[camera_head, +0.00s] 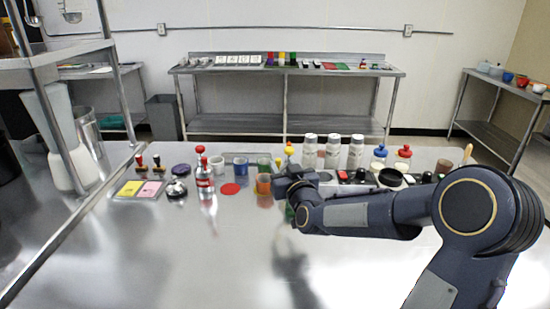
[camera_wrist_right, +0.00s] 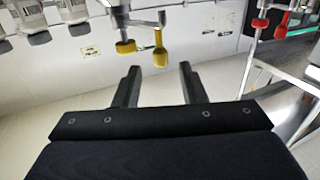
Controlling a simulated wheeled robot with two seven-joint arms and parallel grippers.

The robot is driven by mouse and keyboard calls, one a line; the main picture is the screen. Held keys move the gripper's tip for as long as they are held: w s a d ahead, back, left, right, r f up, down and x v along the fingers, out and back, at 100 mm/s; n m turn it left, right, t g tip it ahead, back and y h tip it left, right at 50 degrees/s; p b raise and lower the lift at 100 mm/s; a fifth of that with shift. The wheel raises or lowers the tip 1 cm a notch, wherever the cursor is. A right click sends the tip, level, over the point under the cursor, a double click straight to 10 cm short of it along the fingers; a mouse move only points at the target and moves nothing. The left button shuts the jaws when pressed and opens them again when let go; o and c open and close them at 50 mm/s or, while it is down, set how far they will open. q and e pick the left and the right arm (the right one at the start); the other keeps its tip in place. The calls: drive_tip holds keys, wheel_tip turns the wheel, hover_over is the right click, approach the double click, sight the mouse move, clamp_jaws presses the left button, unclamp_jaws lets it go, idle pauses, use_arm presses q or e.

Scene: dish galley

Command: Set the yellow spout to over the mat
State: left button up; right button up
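The yellow spout (camera_head: 289,150) stands upright among the small items near the middle of the counter, just behind my right gripper (camera_head: 283,184). What it stands on is hidden by my gripper. In the right wrist view, which looks upside down, the yellow spout (camera_wrist_right: 160,56) shows just beyond and between the open fingers of my right gripper (camera_wrist_right: 159,80). The fingers are apart with nothing between them. My left gripper is not in view.
A red-topped bottle (camera_head: 204,178), a blue cup (camera_head: 240,168) and an orange cup (camera_head: 263,184) stand close around the mat. Several white-labelled jars (camera_head: 332,150) stand behind and right of my right gripper. The front of the counter (camera_head: 150,255) is clear.

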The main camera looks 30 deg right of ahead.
sight(279, 161)
drive_tip(key=p+x, duration=0.1)
drive_tip(key=x, duration=0.5)
drive_tip(key=shift+a, duration=0.1)
drive_tip(key=shift+c, duration=0.5)
clamp_jaws()
